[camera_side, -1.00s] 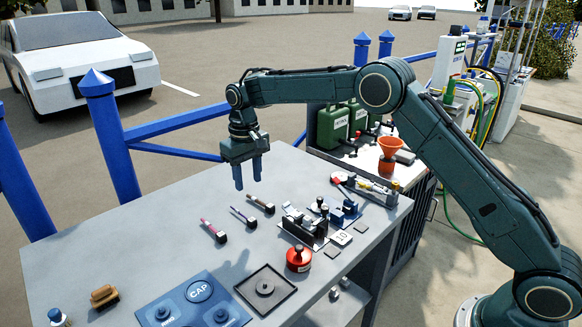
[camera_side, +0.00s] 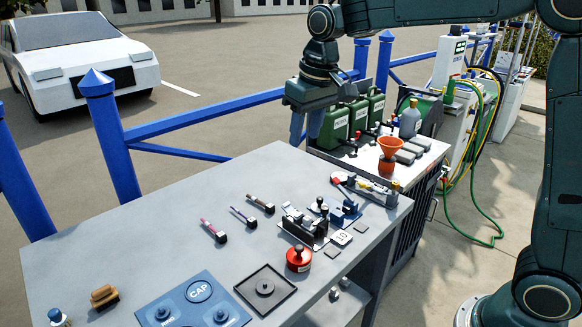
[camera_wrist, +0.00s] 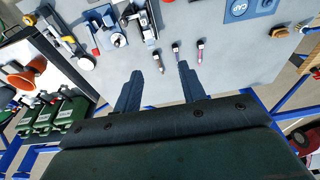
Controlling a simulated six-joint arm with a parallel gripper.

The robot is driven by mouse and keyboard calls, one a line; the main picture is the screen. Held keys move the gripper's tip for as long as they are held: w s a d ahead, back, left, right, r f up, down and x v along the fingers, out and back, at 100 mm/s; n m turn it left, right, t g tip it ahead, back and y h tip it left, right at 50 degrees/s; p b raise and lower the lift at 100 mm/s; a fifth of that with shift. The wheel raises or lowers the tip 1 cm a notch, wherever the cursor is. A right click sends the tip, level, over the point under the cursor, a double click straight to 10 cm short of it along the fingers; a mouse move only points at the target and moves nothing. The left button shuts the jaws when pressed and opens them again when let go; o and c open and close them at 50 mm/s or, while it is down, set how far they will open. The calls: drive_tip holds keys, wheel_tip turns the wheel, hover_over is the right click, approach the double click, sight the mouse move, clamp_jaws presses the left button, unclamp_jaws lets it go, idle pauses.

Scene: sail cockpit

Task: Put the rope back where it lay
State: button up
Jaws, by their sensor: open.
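I cannot pick out a rope in either view. My gripper (camera_side: 306,132) is high above the back right edge of the grey bench, in front of the green cans. In the wrist view my gripper (camera_wrist: 159,72) has its two fingers spread apart, with nothing between them. Bare grey bench top (camera_side: 160,235) shows below and to the left. Three small tools lie on it: a red-handled one (camera_side: 213,231), a blue-handled one (camera_side: 243,217) and a tan one (camera_side: 261,205). None of them touches my gripper.
A clamp fixture (camera_side: 305,225), a red round pot (camera_side: 299,259), a square black tray (camera_side: 265,290) and a blue CAP panel (camera_side: 195,300) stand on the bench. Green cans (camera_side: 335,128) and an orange funnel (camera_side: 390,150) are on a side cabinet. A blue railing (camera_side: 200,113) runs behind.

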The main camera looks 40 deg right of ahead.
drive_tip(key=s+d+f+t, duration=0.1)
drive_tip(key=s, duration=1.2)
drive_tip(key=s+d+f+t, duration=0.1)
drive_tip(key=s+d+t, duration=0.1)
drive_tip(key=s, duration=1.2)
drive_tip(key=shift+d, duration=0.2)
drive_tip(key=shift+w+f, duration=0.1)
